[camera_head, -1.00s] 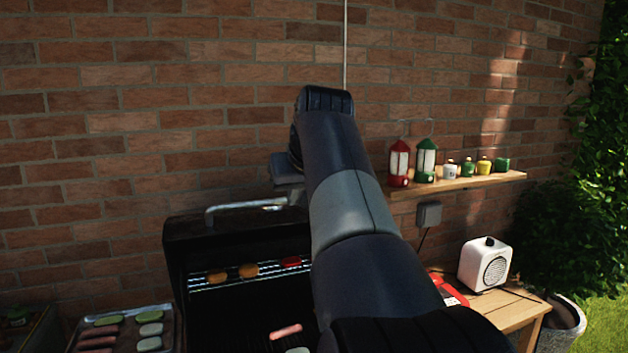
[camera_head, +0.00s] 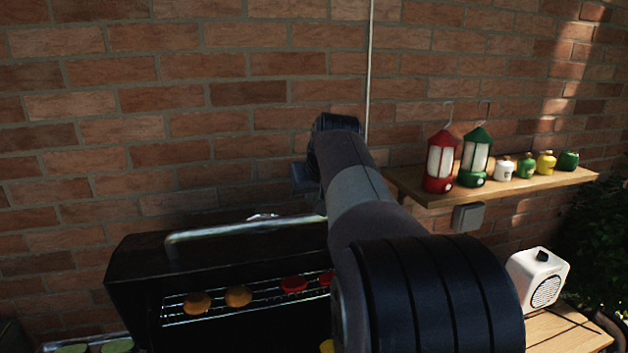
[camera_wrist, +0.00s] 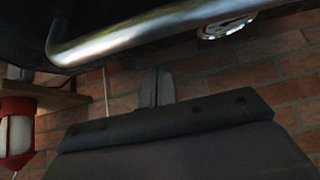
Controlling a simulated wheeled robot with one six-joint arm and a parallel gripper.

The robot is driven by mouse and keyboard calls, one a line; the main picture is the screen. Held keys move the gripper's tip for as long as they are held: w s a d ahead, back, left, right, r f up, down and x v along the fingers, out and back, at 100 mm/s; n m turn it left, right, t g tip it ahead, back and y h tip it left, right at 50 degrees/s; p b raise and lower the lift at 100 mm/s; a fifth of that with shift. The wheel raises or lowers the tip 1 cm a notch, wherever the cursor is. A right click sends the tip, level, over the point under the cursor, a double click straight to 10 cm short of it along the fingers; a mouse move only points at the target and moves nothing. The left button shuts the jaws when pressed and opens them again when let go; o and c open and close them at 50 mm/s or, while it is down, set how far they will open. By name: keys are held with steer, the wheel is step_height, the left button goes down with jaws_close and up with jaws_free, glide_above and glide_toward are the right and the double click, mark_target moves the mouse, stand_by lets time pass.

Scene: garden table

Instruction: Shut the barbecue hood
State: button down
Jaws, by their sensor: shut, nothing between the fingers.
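The barbecue hood (camera_head: 140,262) is black and stands raised at the lower left of the head view, with the grill open below it. Its silver handle bar (camera_head: 245,229) runs along its upper edge; in the wrist view the handle (camera_wrist: 140,33) crosses the top, beside a round gauge (camera_wrist: 226,26). My gripper (camera_wrist: 155,86) is shut and empty, its fingers pointing towards the handle with a gap visible in the picture. Whether the fingers are in front of or behind the handle, I cannot tell. In the head view my arm hides the fingertips and the hood's right end.
Patties and red pieces lie on the grill's upper rack (camera_head: 245,300). A wooden shelf (camera_head: 430,197) on the brick wall holds a red lantern (camera_head: 440,162), a green lantern (camera_head: 475,158) and several small pots. A white speaker (camera_head: 538,278) stands on a wooden table (camera_head: 565,333) at right.

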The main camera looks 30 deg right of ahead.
steer(key=shift+s+a+f, duration=0.1)
steer(key=shift+s+a, duration=0.1)
steer(key=shift+s, duration=0.4)
steer(key=shift+s+a, duration=0.15)
steer(key=shift+s, duration=0.4)
steer(key=shift+s+a+f, duration=0.1)
steer(key=shift+s+f, duration=0.2)
steer(key=shift+s, duration=0.15)
steer(key=shift+f, duration=0.15)
